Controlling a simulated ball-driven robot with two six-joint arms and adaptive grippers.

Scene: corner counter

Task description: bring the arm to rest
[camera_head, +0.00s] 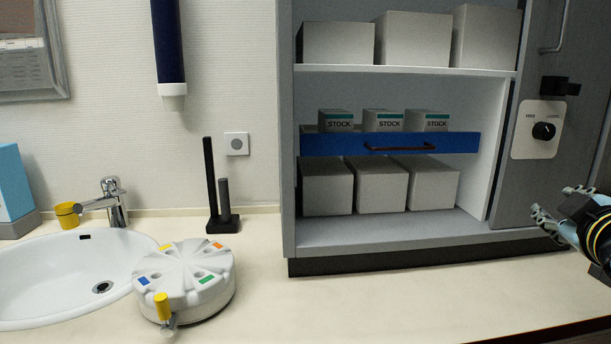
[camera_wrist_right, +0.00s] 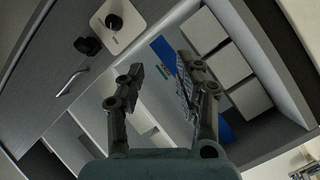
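My right gripper (camera_head: 562,219) is at the right edge of the head view, in front of the cabinet's right side and apart from it. In the right wrist view its two fingers (camera_wrist_right: 160,85) stand wide apart with nothing between them, so it is open and empty. Beyond the fingers the wrist view shows the shelves and the blue drawer (camera_wrist_right: 163,50) at a tilt. The drawer (camera_head: 390,142) also shows in the head view, with several STOCK boxes in it. My left gripper is not in either view.
A grey cabinet (camera_head: 287,150) holds plain boxes above and below the drawer. A panel with a black knob (camera_head: 543,131) is near my right gripper. A round white carousel (camera_head: 205,290) and a sink (camera_head: 50,275) are at left. The counter's front middle is clear.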

